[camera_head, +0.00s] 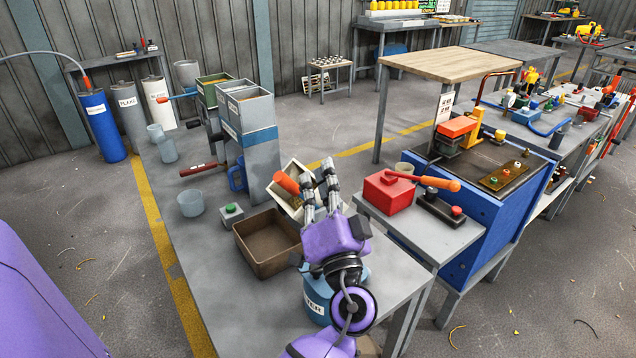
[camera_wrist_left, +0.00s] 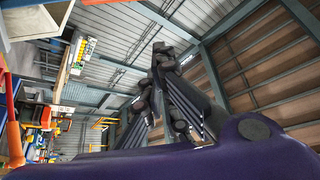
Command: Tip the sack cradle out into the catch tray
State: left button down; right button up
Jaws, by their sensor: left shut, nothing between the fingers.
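The sack cradle, seemingly the cream open box (camera_head: 285,206) with an orange grip (camera_head: 286,183), sits tilted at the far side of the catch tray. Part of it is hidden behind my left gripper. The catch tray (camera_head: 251,256) is a brown, open, shallow box on the grey bench; its visible inside looks empty. My left gripper (camera_head: 319,174), purple with grey fingers, is beside the cradle's right side, fingers pointing up and away. It is shut and empty; whether it touches the cradle cannot be told. In the left wrist view its fingertips (camera_wrist_left: 160,52) come together against the roof. My right gripper is out of view.
A blue container (camera_head: 317,300) is partly hidden below my wrist. A red box (camera_head: 388,192) with an orange-handled lever stands on the right. The bench's front left is clear.

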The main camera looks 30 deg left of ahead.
pick_arm(q)
jog(key=p+x, duration=0.2)
jog(key=x, duration=0.4)
jog(key=shift+s+a+f, duration=0.45)
jog(key=shift+s+f, duration=0.1)
jog(key=shift+f, duration=0.25)
jog(key=shift+s+a+f, duration=0.4)
jog(key=shift+s+f, duration=0.15)
jog(key=shift+f, duration=0.25)
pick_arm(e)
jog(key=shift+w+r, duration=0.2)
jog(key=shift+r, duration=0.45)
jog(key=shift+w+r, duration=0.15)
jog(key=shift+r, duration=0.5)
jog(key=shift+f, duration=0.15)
